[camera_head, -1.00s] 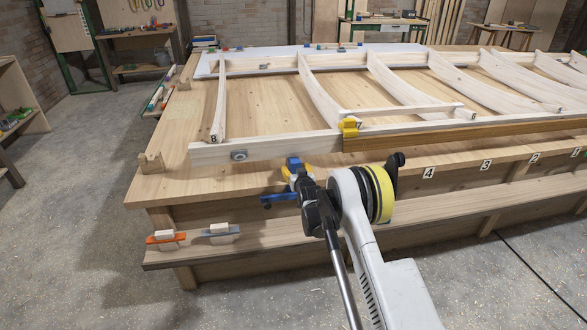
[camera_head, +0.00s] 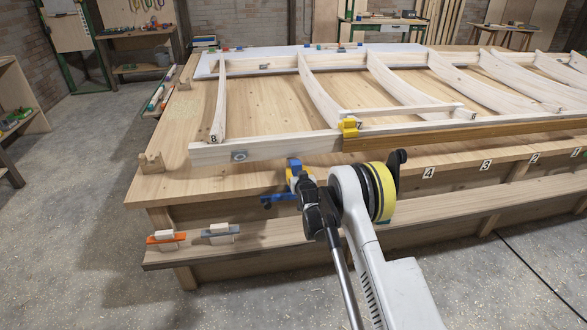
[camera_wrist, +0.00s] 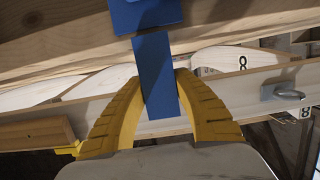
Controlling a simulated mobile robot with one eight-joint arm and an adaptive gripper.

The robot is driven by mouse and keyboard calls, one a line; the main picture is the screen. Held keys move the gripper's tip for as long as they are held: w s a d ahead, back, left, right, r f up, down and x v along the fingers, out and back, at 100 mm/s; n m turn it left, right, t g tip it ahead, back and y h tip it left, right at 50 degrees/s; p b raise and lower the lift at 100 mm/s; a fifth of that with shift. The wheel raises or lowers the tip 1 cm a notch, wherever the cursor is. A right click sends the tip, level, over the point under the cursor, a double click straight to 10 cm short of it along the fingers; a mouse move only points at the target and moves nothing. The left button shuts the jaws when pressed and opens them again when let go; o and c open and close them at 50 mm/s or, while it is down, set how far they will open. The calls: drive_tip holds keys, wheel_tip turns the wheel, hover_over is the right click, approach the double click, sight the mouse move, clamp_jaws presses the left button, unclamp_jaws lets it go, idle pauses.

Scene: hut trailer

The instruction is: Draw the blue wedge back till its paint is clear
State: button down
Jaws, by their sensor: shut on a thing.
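A blue wedge (camera_wrist: 155,75) shows in the wrist view between the two yellow fingers of my gripper (camera_wrist: 156,88). The fingers are shut on it, one on each side. Its upper end meets a second blue piece (camera_wrist: 146,15) lying against a wooden beam; whether they are one part I cannot tell. In the head view my gripper (camera_head: 291,178) is at the near edge of the bench, with a blue block (camera_head: 295,165) at its tip and a blue bar (camera_head: 279,198) beside it. My wrist hides much of the grip there.
A pale wooden frame with curved ribs lies on the bench (camera_head: 170,186), its near rail (camera_head: 280,147) close beyond my gripper. A yellow clamp (camera_head: 349,127) sits on the rail. An orange tool (camera_head: 164,241) and a grey-blue tool (camera_head: 221,234) lie on the lower ledge. Floor at left is clear.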

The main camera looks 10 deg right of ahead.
drive_tip(key=shift+f+v, duration=0.2)
drive_tip(key=shift+v, duration=0.65)
drive_tip(key=c, duration=0.8)
unclamp_jaws()
drive_tip(key=shift+s, duration=0.1)
drive_tip(key=shift+r+v, duration=0.2)
drive_tip(key=shift+v, duration=1.05)
drive_tip(key=shift+r+v, duration=0.2)
drive_tip(key=shift+v, duration=1.05)
drive_tip(key=shift+r+v, duration=0.2)
drive_tip(key=shift+v, duration=1.05)
drive_tip(key=shift+w, duration=0.2)
